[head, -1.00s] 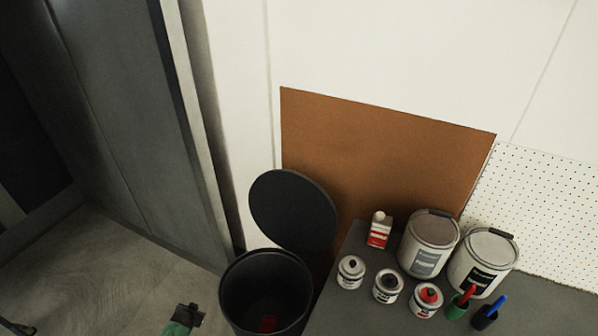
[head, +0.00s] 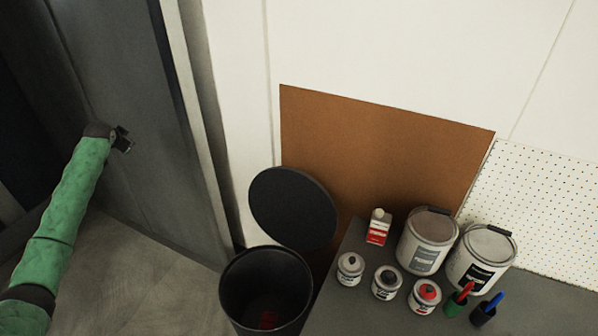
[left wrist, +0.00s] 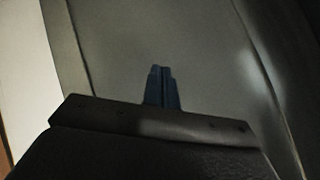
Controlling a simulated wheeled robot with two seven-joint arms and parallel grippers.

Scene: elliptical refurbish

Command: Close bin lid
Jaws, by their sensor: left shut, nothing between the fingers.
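The black round bin (head: 265,290) stands on the floor left of the workbench, with a red item (head: 268,319) inside. Its black round lid (head: 293,208) is open, tilted up behind the bin against the brown board. My left gripper (head: 124,140) is raised on the green arm at the left, in front of the grey panel, well left of the lid and apart from it. In the left wrist view its fingers (left wrist: 161,88) are together and empty, facing the grey surface. My right gripper is in neither view.
The grey workbench (head: 345,308) right of the bin holds paint cans (head: 428,240), small tins (head: 387,282), a red-and-white bottle (head: 378,228) and brushes (head: 487,310). A brown board (head: 390,150) leans behind. The floor (head: 150,275) left of the bin is clear.

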